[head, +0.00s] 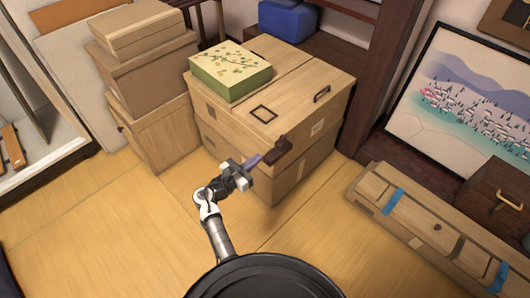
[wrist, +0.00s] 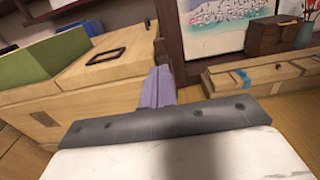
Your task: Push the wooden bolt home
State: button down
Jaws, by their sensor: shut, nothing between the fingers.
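A dark brown wooden piece, which looks like the bolt (head: 283,143), sits at the front top edge of a light wooden chest (head: 230,133). It also shows in the wrist view (wrist: 162,49), partly hidden behind my fingers. My gripper (head: 256,160) has its purple fingers shut together and empty. In the head view the fingertips are right beside the lower left end of the dark piece. In the wrist view the gripper (wrist: 158,84) points at it. I cannot tell whether they touch, nor how far the bolt is in.
A green patterned box (head: 230,72) and a dark square frame (head: 263,114) lie on the chest. Stacked boxes (head: 150,75) stand to its left. A long wooden case (head: 420,225) with blue straps lies at right. The tatami floor (head: 110,220) at left is clear.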

jog(key=shift+v, duration=1.8)
